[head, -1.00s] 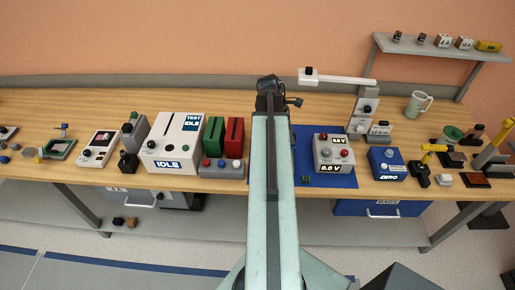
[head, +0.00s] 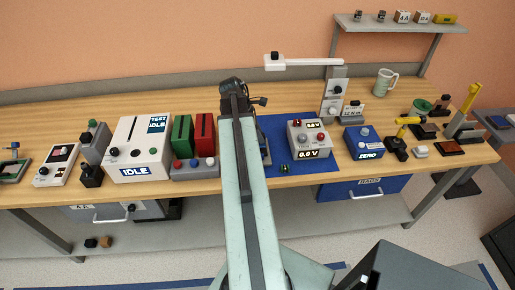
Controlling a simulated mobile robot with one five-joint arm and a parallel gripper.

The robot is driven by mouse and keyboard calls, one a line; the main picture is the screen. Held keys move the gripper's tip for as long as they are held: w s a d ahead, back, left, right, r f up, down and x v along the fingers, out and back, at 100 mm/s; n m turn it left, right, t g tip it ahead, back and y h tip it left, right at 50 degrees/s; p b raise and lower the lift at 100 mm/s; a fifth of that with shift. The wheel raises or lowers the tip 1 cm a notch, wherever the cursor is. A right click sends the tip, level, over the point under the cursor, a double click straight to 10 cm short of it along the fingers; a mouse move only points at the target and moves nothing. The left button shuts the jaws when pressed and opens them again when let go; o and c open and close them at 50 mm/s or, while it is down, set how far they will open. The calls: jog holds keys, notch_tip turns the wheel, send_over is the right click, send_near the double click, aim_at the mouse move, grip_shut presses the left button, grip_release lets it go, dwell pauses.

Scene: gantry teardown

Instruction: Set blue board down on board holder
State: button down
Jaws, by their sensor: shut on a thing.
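My gripper (head: 240,92) is at the far end of my raised arm, over the bench near the blue mat (head: 325,164). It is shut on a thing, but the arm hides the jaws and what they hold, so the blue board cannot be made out. A dark upright piece (head: 265,148) shows just right of my arm on the mat's left part; I cannot tell if it is the board holder. No other board holder can be made out.
A grey meter reading 0.0 V (head: 310,141) stands on the mat with a small green part (head: 284,168) before it. Left of my arm are red (head: 204,134) and green (head: 182,134) blocks and a white tester (head: 138,150). A blue ZERO box (head: 363,143) stands right.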

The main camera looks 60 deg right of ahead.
notch_tip(320, 180, down, 4)
jog(key=b, duration=0.4)
jog(key=shift+r+p, duration=0.3)
jog(key=shift+f, duration=0.25)
jog(key=c, duration=1.1)
grip_release()
jog(key=shift+r, duration=0.1)
jog(key=shift+c, duration=0.2)
jog(key=p+v, duration=1.1)
jog(key=v, duration=0.1)
jog(key=shift+s+r, duration=0.1)
jog(key=shift+r, duration=0.1)
